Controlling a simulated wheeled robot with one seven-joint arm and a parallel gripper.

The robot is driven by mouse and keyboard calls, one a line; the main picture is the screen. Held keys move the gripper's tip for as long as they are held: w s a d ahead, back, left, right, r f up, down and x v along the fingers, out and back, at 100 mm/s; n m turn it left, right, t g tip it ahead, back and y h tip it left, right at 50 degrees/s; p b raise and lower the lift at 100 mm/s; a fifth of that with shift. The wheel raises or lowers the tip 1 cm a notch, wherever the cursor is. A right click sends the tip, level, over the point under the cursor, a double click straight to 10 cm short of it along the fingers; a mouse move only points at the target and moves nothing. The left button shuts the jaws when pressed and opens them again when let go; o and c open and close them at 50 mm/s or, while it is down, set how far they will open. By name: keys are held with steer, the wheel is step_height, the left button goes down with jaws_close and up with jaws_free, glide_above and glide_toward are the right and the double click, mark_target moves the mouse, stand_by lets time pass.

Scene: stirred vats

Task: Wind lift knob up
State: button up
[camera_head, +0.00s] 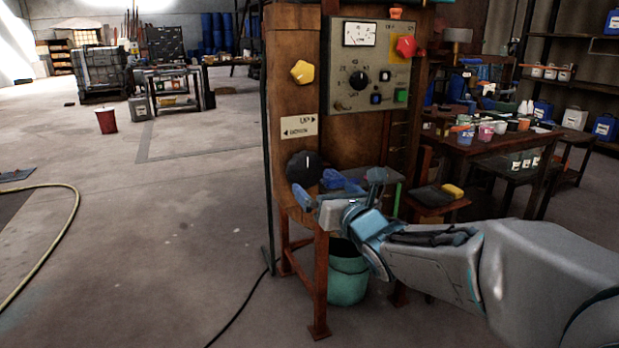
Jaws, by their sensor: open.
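The lift knob (304,169) is a large round black knob with a white mark, on the left face of the wooden cabinet (297,28). A pale label (298,127) above it reads UP with an arrow to the right and DOWN with an arrow to the left. My gripper (338,188) is open, with its fingers spread wide. It is just below and right of the knob in the picture. The left finger shows close under the knob; whether it touches cannot be told. Nothing shows held between the fingers.
A yellow knob (302,72) sits higher on the same face. The grey control panel (345,92) carries a gauge, dial, buttons and a red knob (406,46). A teal bucket (348,280) stands below. A cluttered table (480,146) is right. Floor at left is mostly free.

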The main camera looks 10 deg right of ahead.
mark_target(308, 173)
steer(key=w, duration=0.3)
steer(key=w+a, duration=0.1)
steer(key=w, duration=0.5)
steer(key=shift+a+b, duration=0.35)
steer(key=shift+b, duration=0.05)
steer(key=c, duration=1)
